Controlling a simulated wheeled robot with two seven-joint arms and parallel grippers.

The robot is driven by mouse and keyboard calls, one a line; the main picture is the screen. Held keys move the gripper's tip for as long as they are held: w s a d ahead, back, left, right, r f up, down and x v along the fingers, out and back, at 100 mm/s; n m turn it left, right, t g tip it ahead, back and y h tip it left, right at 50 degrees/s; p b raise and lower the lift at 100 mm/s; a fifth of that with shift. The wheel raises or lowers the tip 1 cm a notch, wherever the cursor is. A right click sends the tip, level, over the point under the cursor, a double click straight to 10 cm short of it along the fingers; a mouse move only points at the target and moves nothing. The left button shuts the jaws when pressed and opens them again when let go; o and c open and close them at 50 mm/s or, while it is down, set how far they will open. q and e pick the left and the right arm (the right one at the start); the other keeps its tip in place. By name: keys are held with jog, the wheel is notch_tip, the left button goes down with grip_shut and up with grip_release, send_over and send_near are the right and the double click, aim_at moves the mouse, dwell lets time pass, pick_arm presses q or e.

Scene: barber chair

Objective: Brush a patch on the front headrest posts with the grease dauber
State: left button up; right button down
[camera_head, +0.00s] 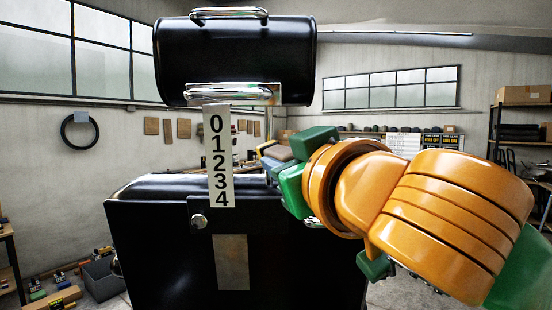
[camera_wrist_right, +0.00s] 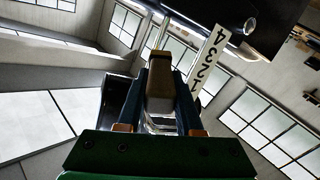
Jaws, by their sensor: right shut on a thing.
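The black headrest (camera_head: 235,62) stands above the black chair back (camera_head: 150,215). A white strip numbered 0 to 4 (camera_head: 219,158) runs upright between them. It also shows tilted in the wrist view (camera_wrist_right: 208,66). My right gripper (camera_head: 288,172) is at the right of the strip, by the top of the chair back, with its fingertips mostly hidden. In the wrist view, my right gripper (camera_wrist_right: 161,95) is shut on a tan-and-dark block-like piece, seemingly the grease dauber (camera_wrist_right: 160,82). Thin bright metal rods (camera_wrist_right: 157,38) show beyond it; contact cannot be told. My left gripper is out of view.
A chrome handle (camera_head: 228,14) tops the headrest, and a chrome bracket (camera_head: 232,95) is on its lower face. A round knob (camera_head: 198,221) sits on the chair back. A grey bin (camera_head: 103,280) is on the floor at left. A shelf rack (camera_head: 520,125) stands far right.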

jog(key=shift+w+d+f+p, duration=0.15)
jog(key=shift+w+p, duration=0.25)
jog(key=shift+w, duration=0.65)
